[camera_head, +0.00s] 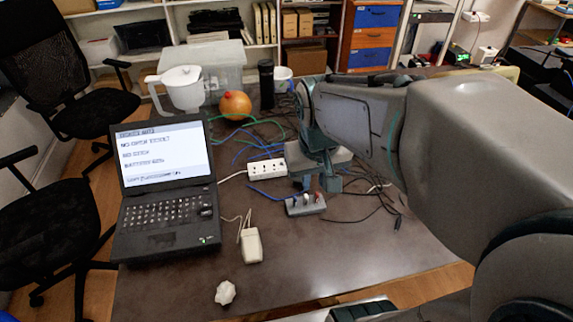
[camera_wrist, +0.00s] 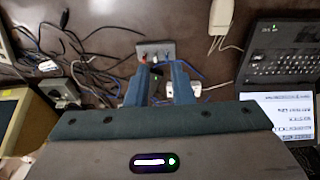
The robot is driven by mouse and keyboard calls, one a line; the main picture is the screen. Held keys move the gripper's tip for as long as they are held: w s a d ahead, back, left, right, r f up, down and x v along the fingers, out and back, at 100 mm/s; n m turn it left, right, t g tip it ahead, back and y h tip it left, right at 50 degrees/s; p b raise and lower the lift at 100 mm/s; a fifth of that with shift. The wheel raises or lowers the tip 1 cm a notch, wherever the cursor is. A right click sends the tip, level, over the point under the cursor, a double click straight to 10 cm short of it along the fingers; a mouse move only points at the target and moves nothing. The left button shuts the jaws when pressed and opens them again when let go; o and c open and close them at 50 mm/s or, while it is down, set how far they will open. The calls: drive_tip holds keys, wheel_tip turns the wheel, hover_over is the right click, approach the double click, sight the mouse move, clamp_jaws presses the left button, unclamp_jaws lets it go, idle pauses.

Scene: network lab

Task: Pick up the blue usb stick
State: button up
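A small grey hub (camera_head: 303,207) lies on the table with several small stick-like pieces on it, one reddish and one whitish. It also shows in the wrist view (camera_wrist: 146,46), just beyond my fingertips. The blue usb stick is too small to pick out with certainty; a dark, bluish piece shows at the hub's left side in the head view. My gripper (camera_head: 319,183) points down just behind and above the hub. In the wrist view its two fingers (camera_wrist: 158,72) are apart, with no object clearly held between them.
A white power strip (camera_head: 267,169) and loose cables lie around the hub. The front right tabletop is clear.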

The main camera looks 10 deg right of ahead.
drive_tip(key=g+b, duration=0.2)
drive_tip(key=b, duration=0.3)
hover_over(295, 197)
drive_tip(key=s, duration=0.1)
wheel_tip(295, 197, down, 12)
drive_tip(key=r, duration=0.1)
drive_tip(key=shift+y, duration=0.3)
drive_tip(key=f, duration=0.9)
drive_tip(key=shift+w+a+f, duration=0.2)
drive_tip(key=shift+w+f, duration=0.05)
drive_tip(key=shift+w, duration=0.05)
drive_tip(key=shift+w+d+f, duration=0.1)
drive_tip(key=shift+f, duration=1.25)
drive_tip(key=shift+d+f, duration=0.1)
drive_tip(key=shift+f, duration=1.2)
clamp_jaws()
